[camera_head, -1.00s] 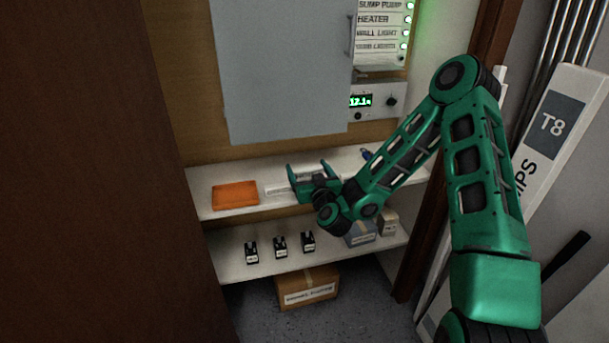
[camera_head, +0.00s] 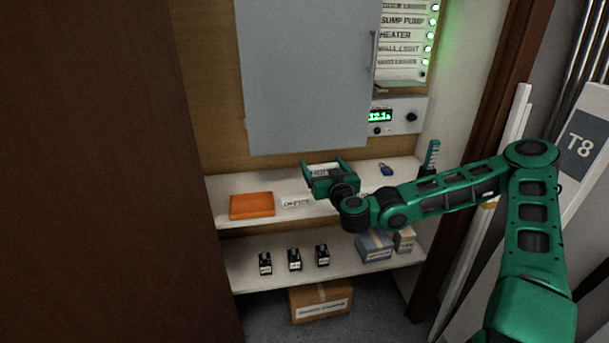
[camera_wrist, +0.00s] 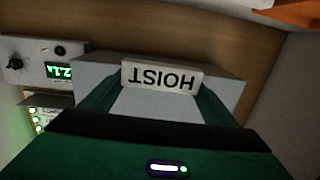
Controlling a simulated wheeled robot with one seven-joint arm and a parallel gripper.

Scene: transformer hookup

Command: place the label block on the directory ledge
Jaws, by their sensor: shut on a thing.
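My gripper (camera_head: 322,171) is shut on a white label block (camera_head: 320,172) and holds it above the upper shelf. In the wrist view the block (camera_wrist: 162,77) reads "HOIST", upside down, between my two fingers. A second label block (camera_head: 297,202) reading "OFFICE" lies on the shelf, left of my gripper. The directory panel (camera_head: 402,48) stands at upper right, with several labelled rows and green lights. A small ledge (camera_head: 400,85) shows at its lower edge. The grey door (camera_head: 305,80) hangs open left of the panel, and my gripper is below it.
The upper shelf (camera_head: 225,214) also holds an orange tray (camera_head: 252,206) and a small blue item (camera_head: 386,170). A meter box (camera_head: 398,116) is below the panel. The lower shelf (camera_head: 250,281) carries several small black devices and boxes. A carton (camera_head: 320,303) is on the floor.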

